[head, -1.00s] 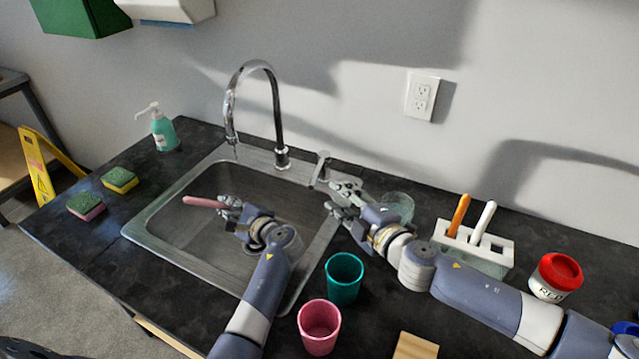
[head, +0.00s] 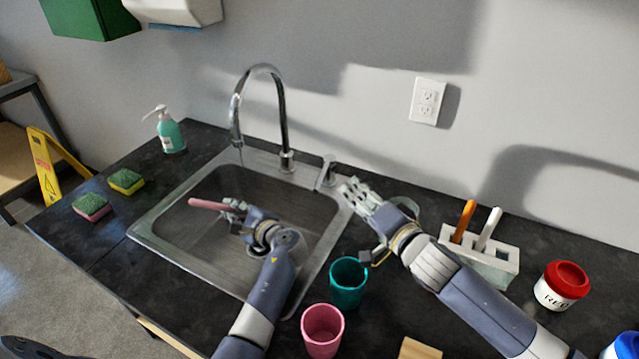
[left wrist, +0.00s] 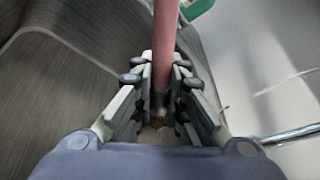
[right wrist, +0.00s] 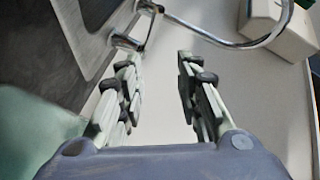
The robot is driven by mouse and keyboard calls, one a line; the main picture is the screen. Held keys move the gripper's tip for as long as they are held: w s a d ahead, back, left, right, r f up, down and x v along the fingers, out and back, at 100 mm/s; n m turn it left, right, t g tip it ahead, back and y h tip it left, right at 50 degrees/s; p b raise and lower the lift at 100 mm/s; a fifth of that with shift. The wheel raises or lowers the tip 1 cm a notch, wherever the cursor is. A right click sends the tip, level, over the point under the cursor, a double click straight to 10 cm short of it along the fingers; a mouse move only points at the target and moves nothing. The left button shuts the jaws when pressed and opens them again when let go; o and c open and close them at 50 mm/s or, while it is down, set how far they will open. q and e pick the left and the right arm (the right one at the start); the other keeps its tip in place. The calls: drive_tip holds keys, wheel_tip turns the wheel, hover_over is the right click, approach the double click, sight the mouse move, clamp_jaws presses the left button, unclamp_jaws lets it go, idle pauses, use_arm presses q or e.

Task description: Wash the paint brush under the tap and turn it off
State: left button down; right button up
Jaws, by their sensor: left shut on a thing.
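The paint brush, with its pink handle (head: 208,204), lies across my left gripper (head: 236,208), which is shut on it above the sink basin (head: 185,240). In the left wrist view the handle (left wrist: 165,40) stands between the fingers. The chrome tap (head: 283,120) arches over the basin; I cannot tell whether water runs. My right gripper (head: 358,192) is open and empty, just right of the tap lever (head: 328,172). In the right wrist view the lever (right wrist: 128,42) shows beyond the left finger, apart from it.
Teal (head: 348,284) and pink (head: 322,332) cups stand right of the sink. A white holder (head: 485,262) with orange and white handles and a red-lidded jar (head: 562,287) stand further right. Two sponges (head: 92,207) and a soap bottle (head: 170,135) are at left.

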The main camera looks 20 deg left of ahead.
sight(319, 181)
drive_tip(key=shift+w+a+f+m+g, duration=0.15)
drive_tip(key=shift+w+a+f+m, duration=0.65)
drive_tip(key=shift+a, duration=1.1)
drive_tip(key=shift+w+a+f+m+g, duration=0.1)
drive_tip(key=shift+w+a+f+m, duration=0.65)
drive_tip(key=shift+a, duration=1.1)
drive_tip(key=shift+w+a+f+m+g, duration=0.15)
drive_tip(key=shift+w+a+f+m, duration=0.25)
drive_tip(key=shift+w+a, duration=1.1)
drive_tip(key=shift+s+a, duration=0.4)
drive_tip(key=shift+a, duration=0.05)
clamp_jaws()
